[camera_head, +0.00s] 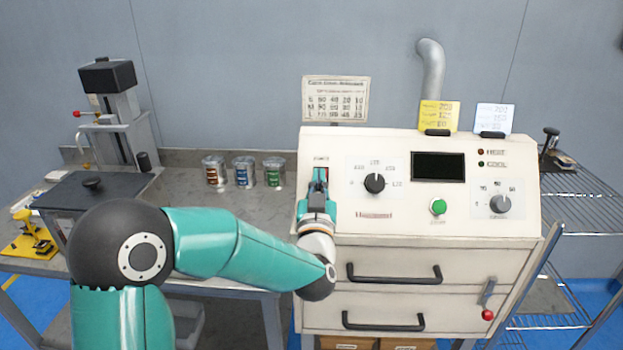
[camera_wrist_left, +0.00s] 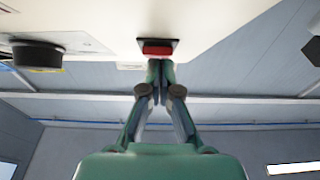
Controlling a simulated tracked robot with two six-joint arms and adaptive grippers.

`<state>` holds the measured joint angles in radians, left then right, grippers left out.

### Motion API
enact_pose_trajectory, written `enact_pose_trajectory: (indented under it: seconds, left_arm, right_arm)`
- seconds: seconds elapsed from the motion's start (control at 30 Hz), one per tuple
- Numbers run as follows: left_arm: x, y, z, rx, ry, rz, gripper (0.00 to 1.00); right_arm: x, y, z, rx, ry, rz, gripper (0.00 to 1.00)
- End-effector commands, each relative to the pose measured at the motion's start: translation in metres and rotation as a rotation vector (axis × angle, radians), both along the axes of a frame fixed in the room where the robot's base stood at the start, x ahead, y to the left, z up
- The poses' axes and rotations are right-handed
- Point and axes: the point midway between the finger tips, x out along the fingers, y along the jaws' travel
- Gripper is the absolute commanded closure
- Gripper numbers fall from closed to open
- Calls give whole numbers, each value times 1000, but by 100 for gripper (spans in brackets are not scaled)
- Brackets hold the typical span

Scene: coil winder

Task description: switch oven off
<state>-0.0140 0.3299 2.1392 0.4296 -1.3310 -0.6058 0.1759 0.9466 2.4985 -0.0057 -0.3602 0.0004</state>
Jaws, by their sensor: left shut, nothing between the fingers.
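The oven (camera_head: 450,215) is a cream cabinet with a sloped control panel. In the left wrist view the red switch (camera_wrist_left: 157,48) sits in a dark frame on the panel. My left gripper (camera_wrist_left: 160,68) is shut and empty, its tips right at the switch's edge; I cannot tell whether they touch it. The display (camera_head: 438,167) is dark. My right gripper is not in view.
Right of the switch are a black dial (camera_head: 374,183), a green button (camera_head: 438,207) and a grey dial (camera_head: 500,204). Two drawer handles (camera_head: 394,274) stick out below the panel. A wire rack (camera_head: 580,190) stands at right.

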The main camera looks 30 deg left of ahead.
Motion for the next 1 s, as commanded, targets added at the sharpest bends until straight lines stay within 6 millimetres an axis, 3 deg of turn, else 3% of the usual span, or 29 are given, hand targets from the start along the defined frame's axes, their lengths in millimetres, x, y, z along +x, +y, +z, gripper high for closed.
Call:
enact_pose_trajectory:
  seconds: [0.27,0.47,0.5,0.8,1.0]
  left_arm:
    - [-2,-4,4,0,-1,-4,100]
    - [-14,-16,26,0,-4,-10,100]
    - [-17,-19,32,-1,-5,-11,100]
    - [-74,-52,26,0,-3,-14,100]
    - [-97,-65,27,-1,-2,-12,100]
  right_arm:
    - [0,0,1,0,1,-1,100]
    - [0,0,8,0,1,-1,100]
    - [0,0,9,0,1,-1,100]
    - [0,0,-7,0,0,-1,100]
    - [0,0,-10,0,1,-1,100]
